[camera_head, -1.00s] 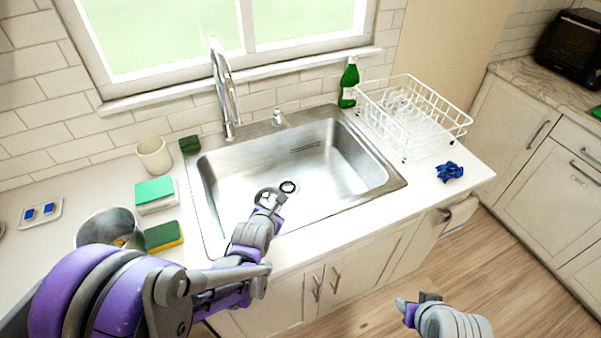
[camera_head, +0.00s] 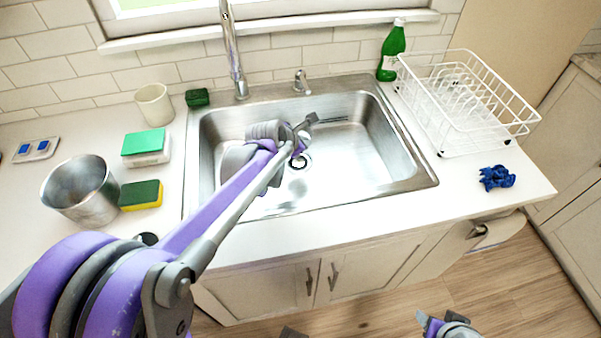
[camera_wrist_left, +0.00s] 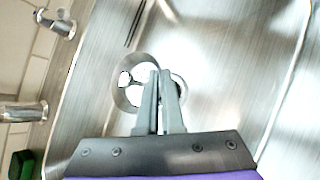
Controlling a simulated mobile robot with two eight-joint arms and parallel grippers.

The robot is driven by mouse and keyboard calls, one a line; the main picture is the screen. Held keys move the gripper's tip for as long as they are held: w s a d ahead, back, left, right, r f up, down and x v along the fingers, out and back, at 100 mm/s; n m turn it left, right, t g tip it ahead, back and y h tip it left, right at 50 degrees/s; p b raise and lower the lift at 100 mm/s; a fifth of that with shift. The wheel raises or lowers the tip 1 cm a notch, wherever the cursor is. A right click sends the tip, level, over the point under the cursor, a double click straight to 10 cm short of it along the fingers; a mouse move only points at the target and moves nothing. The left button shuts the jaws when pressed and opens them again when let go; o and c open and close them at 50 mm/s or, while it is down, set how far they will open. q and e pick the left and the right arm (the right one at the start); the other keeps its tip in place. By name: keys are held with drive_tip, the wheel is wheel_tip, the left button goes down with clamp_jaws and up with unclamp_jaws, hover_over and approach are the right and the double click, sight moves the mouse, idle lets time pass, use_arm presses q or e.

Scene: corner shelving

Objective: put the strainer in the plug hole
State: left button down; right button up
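The strainer (camera_wrist_left: 127,82) is a round metal ring at the fingertips of my left gripper (camera_wrist_left: 158,78) in the left wrist view. The two fingers are nearly together and appear shut on its rim. The plug hole (camera_wrist_left: 176,90) shows partly behind the fingers and strainer. In the head view the plug hole (camera_head: 300,162) is a dark-rimmed circle in the floor of the steel sink (camera_head: 350,165). My left gripper (camera_head: 306,124) is over the sink there, and the strainer is hard to make out. My right gripper (camera_head: 432,322) is at the bottom edge, low in front of the cabinets.
The tap (camera_head: 233,55) and a small dispenser (camera_head: 301,82) stand behind the sink. A white dish rack (camera_head: 465,105), green bottle (camera_head: 392,50) and blue cloth (camera_head: 496,177) are right. A metal pot (camera_head: 80,190), sponges (camera_head: 141,194) and a cup (camera_head: 154,104) are left.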

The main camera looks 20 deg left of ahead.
use_arm(q)
drive_tip(key=f, duration=0.5)
drive_tip(key=shift+w+a+f+b, duration=0.15)
drive_tip(key=shift+w+b, duration=0.05)
drive_tip(key=shift+b, duration=0.1)
drive_tip(key=shift+f+b, duration=0.3)
drive_tip(key=shift+f, duration=1.95)
drive_tip(key=shift+s, duration=0.1)
drive_tip(key=shift+f+b, duration=0.6)
drive_tip(key=c, duration=1)
unclamp_jaws()
drive_tip(key=shift+c, duration=0.2)
drive_tip(key=shift+r, duration=0.1)
